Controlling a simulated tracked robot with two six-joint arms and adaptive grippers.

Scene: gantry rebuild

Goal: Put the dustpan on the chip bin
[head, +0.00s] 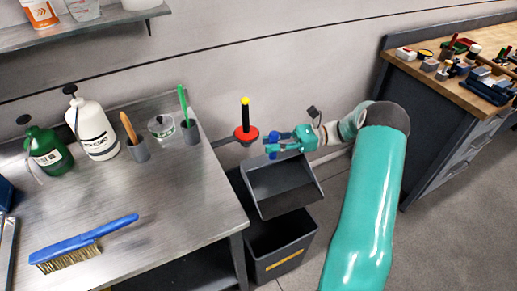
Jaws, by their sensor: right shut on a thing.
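The grey dustpan (278,189) is tilted in the centre of the head view, just above the dark chip bin (284,263) with a yellow label. It overlaps the bin's back rim in the picture; I cannot tell whether they touch. My right gripper (277,143) is at the dustpan's upper edge, shut on it; the exact grip point is hard to make out. The bin's open mouth shows below the pan. My left gripper is not in view.
A black rod with a yellow top and red disc (246,130) stands left of my right gripper. A steel bench (180,222) at left holds bottles, cups and a blue brush (85,242). A wooden-topped bench (462,85) with small parts stands at right.

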